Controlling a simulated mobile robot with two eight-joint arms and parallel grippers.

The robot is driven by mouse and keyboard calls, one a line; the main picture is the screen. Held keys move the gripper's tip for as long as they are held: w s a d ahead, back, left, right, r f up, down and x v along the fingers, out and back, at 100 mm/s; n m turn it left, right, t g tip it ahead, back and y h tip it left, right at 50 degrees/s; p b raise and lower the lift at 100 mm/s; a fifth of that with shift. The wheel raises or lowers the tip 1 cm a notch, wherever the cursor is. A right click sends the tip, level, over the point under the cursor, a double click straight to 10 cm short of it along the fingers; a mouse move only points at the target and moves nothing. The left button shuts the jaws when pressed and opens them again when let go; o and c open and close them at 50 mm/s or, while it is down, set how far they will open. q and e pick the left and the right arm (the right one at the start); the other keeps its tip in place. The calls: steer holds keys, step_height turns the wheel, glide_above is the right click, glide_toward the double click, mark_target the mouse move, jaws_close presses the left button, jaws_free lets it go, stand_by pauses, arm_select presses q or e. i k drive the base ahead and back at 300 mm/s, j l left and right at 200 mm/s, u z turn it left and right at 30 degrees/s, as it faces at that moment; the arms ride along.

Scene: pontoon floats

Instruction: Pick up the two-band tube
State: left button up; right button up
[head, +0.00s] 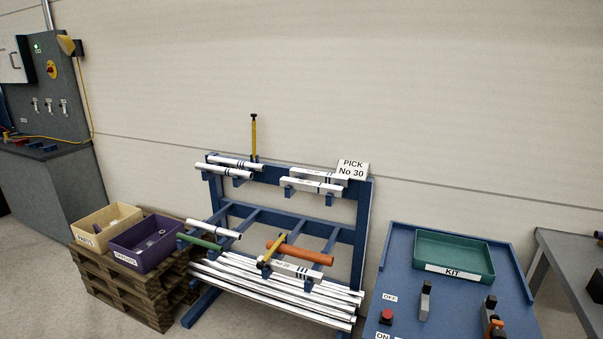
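Several white tubes with dark bands lie on the blue rack (362,240). Two are at the upper left, a rear tube (232,162) and a front tube (218,170). Another white banded tube (206,227) lies on the lower left arms. The bands are too small for me to count surely, so I cannot tell which tube is the two-band one. Neither of my grippers is in view.
A green tube (202,242), an orange tube (308,254) and a labelled white piece (295,271) lie lower on the rack, above long white bars (270,302). A yellow upright (254,138) rises behind. Bins stand on a pallet (125,285) left; a teal KIT tray (450,274) stands right.

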mark_target(242, 175)
steer(key=i+j+z, duration=0.45)
steer(key=i+j, duration=1)
steer(key=j, duration=0.2)
steer(key=i+j+z, duration=0.1)
steer(key=i+j, duration=0.5)
steer(key=j, duration=0.2)
steer(key=i+j, duration=0.3)
steer(key=j, duration=0.15)
steer(key=z, duration=0.05)
